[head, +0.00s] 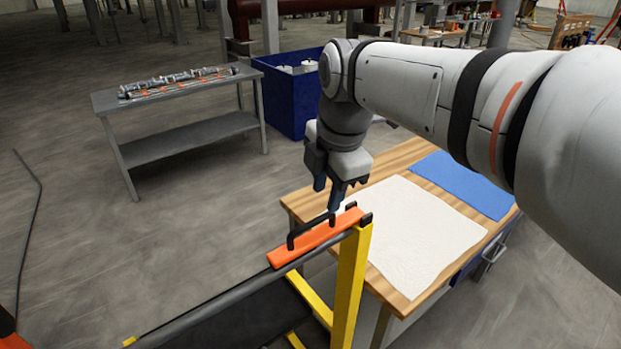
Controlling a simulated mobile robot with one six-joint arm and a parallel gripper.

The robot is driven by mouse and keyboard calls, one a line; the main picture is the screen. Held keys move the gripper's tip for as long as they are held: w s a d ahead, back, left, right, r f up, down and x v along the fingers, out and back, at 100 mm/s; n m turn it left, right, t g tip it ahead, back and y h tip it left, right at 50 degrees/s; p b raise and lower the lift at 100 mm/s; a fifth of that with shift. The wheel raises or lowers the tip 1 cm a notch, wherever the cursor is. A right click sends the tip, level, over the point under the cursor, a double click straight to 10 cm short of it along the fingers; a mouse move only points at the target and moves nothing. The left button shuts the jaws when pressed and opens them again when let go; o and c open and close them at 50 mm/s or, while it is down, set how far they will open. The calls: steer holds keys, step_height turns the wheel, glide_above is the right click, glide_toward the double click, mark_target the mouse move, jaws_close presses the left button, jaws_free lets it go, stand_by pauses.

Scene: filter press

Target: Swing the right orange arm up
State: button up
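The right orange arm (308,244) lies low along a dark bar at the top of a yellow frame (350,277). A black handle (292,239) stands up from its upper face. My gripper (327,197) points down just above the far end of this handle. Its two dark fingers are apart, and I see nothing held between them. One fingertip is very close to the handle; I cannot tell whether it touches. Another orange part (8,338) is cut off at the lower left corner.
A wooden table (398,158) with a white cloth (415,230) and a blue cloth (463,184) stands right behind the frame. A grey bench (185,142) holding metal parts and a blue bin (287,105) stand farther back. Floor at left is mostly clear.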

mark_target(315, 221)
steer(key=shift+n, duration=0.9)
steer(key=x, duration=0.5)
steer(key=a+x, duration=0.1)
steer(key=x, duration=0.1)
steer(key=shift+w+f+p, duration=0.15)
steer(key=shift+w+p, duration=0.1)
steer(key=shift+p, duration=0.15)
steer(key=shift+c, duration=0.3)
jaws_close()
